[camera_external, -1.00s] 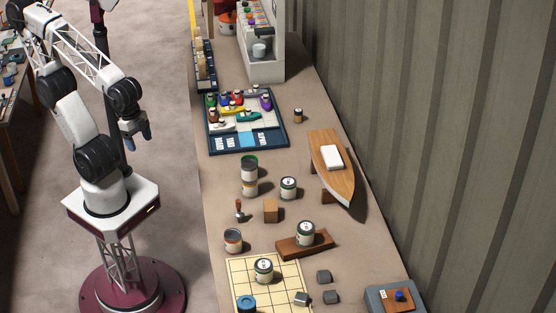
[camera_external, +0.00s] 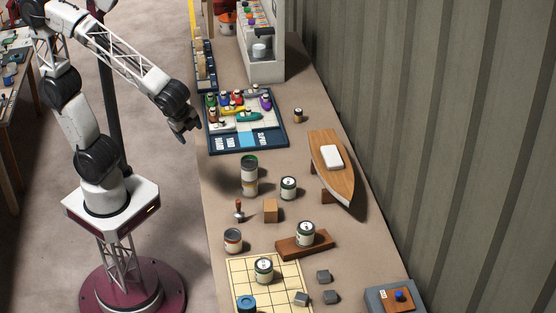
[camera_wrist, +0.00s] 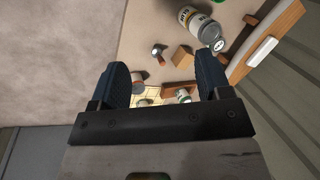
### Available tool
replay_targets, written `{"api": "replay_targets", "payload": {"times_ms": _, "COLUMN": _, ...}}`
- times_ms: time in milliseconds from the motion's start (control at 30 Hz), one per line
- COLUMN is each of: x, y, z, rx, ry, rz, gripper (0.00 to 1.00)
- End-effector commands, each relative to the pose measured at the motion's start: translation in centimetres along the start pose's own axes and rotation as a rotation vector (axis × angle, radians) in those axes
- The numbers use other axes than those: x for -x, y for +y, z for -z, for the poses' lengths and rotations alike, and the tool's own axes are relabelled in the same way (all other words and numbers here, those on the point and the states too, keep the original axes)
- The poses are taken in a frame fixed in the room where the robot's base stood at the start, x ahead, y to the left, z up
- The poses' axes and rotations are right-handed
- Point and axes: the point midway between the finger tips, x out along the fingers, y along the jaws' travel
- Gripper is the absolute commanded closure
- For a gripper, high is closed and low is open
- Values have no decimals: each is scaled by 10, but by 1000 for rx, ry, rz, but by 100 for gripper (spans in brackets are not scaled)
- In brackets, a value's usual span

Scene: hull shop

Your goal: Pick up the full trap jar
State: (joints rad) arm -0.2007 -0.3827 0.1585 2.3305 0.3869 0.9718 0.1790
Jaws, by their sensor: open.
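Several jars stand on the bench, and I cannot tell which is the full trap jar. A two-jar stack (camera_external: 249,176) stands near the bench's left edge. A green-rimmed jar (camera_external: 288,188) is right of it, another (camera_external: 306,232) is on a wooden plank, and another (camera_external: 263,269) is on a yellow grid board. A red-rimmed jar (camera_external: 233,240) is at the left, and a blue-lidded jar (camera_external: 246,303) at the front. My gripper (camera_external: 190,136) is open and empty, high by the bench's left edge. Its fingers (camera_wrist: 163,76) show spread in the wrist view.
A boat hull (camera_external: 336,172) stands at the right. A blue tray (camera_external: 250,141) of small coloured boats lies behind the jars. A wooden block (camera_external: 270,210), a small hand tool (camera_external: 239,210) and grey blocks (camera_external: 324,277) lie among the jars. A corrugated wall (camera_external: 440,130) bounds the right.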

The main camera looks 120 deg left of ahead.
Motion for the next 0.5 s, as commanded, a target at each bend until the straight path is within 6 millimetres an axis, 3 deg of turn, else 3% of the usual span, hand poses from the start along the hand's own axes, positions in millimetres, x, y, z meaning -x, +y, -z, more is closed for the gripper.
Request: {"api": "replay_targets", "payload": {"times_ms": 500, "x": -78, "y": -141, "z": 38, "rx": -202, "ry": -245, "rz": 168, "gripper": 29}}
